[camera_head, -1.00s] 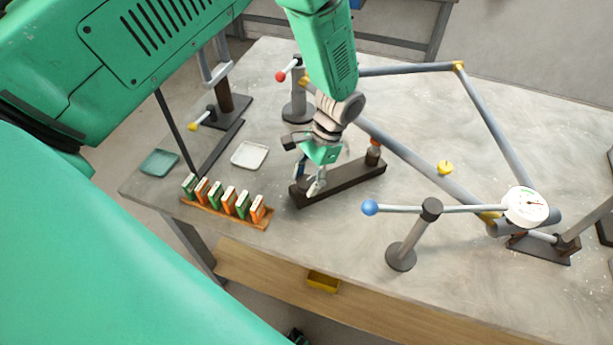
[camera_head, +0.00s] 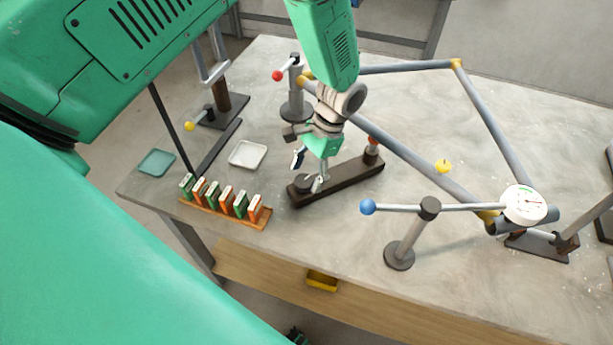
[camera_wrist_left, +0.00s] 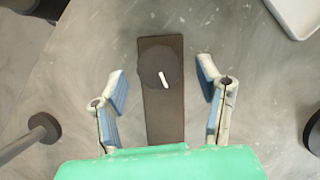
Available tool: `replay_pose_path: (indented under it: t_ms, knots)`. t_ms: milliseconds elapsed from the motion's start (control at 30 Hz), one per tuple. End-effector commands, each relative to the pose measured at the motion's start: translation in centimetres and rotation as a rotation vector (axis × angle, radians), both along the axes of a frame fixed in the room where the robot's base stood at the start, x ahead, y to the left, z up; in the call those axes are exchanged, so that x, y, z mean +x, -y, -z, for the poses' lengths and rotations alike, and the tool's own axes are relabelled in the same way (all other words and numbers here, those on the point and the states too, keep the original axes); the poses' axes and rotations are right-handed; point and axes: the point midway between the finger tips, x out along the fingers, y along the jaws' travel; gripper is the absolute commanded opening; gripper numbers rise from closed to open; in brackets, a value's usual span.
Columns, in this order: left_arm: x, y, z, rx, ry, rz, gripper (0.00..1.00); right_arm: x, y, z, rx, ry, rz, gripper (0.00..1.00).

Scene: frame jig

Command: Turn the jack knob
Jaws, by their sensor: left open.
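The jack knob is a dark round disc with a white mark, at one end of a dark bar. In the left wrist view the knob (camera_wrist_left: 159,68) lies ahead of my left gripper (camera_wrist_left: 158,95), between the lines of its two fingers. The fingers are wide apart and nothing is between their pads. In the head view my left gripper (camera_head: 308,172) is just above the knob (camera_head: 306,183), partly covering it. The dark bar (camera_head: 345,178) runs to the right, to a post with an orange-red top (camera_head: 373,146). My right gripper is not seen.
A rack (camera_head: 228,212) of green and orange blocks stands left of the bar, with a white tray (camera_head: 248,154) behind. A grey tube frame (camera_head: 410,160) runs behind and right. A blue-balled lever (camera_head: 368,207) and a white dial (camera_head: 524,204) are at the right.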

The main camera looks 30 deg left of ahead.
Motion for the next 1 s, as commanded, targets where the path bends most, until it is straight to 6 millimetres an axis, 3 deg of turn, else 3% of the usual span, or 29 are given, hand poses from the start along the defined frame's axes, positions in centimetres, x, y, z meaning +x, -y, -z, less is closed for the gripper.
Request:
replay_pose_path:
  t_ms: [200,433,600,1000]
  knots:
    - [2.0,0.7,-4.4,0.0,0.006,0.001,0.6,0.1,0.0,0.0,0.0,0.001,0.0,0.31]
    - [3.5,1.3,-8.0,-0.001,0.004,0.001,0.6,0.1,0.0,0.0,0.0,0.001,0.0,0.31]
    - [4.0,1.5,-9.2,-0.001,0.002,0.002,0.6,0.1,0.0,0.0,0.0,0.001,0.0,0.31]
    - [3.7,1.7,-9.5,0.0,0.017,-0.036,0.59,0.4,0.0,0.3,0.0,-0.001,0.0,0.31]
